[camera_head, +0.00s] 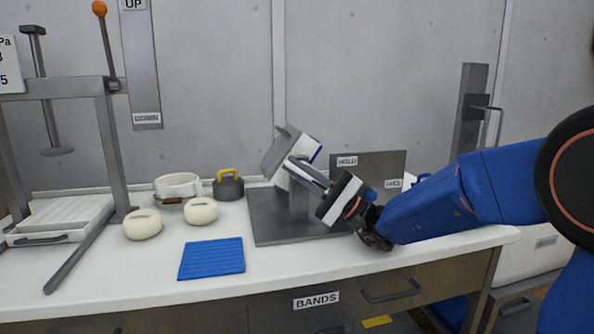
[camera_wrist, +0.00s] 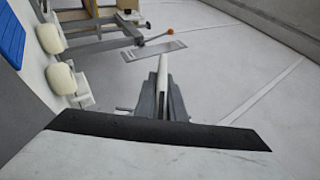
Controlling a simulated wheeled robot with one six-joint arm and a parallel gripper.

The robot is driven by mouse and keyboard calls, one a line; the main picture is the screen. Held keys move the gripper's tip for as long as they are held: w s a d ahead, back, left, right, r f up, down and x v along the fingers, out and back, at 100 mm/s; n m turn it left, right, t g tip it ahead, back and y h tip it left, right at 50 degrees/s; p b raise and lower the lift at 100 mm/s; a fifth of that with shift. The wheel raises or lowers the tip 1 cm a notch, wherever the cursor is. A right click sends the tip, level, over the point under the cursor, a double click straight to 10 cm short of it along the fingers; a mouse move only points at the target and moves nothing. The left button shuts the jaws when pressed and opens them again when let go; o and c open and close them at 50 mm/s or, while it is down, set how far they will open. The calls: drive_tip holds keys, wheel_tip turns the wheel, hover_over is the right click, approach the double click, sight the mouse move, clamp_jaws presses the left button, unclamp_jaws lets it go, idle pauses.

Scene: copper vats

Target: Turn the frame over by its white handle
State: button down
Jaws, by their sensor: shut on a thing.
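My gripper (camera_head: 308,172) is above the dark grey base plate (camera_head: 262,225) on the bench, reaching up and to the left. A tilted block with grey, white and blue faces (camera_head: 291,150) is at its tips; I cannot tell whether this is the frame or part of my gripper. In the wrist view, my gripper's grey fingers (camera_wrist: 161,100) are closed around a narrow white bar (camera_wrist: 163,72), which looks like the handle. The rest of the frame is not clear in either view.
A grey panel labelled HOLD (camera_head: 370,168) stands behind my gripper. Two cream rounds (camera_head: 143,224), a blue ribbed mat (camera_head: 212,258), a white pot (camera_head: 178,184) and a dark weight with a yellow handle (camera_head: 229,187) lie left. A metal press (camera_head: 105,135) stands far left.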

drive_tip(key=shift+s+f, duration=0.1)
drive_tip(key=c, duration=1.8)
unclamp_jaws()
drive_tip(key=shift+c, duration=0.2)
drive_tip(key=shift+d+f, duration=0.25)
drive_tip(key=shift+d, duration=0.2)
drive_tip(key=s+d, duration=0.2)
drive_tip(key=d, duration=1)
drive_tip(key=shift+s, duration=0.2)
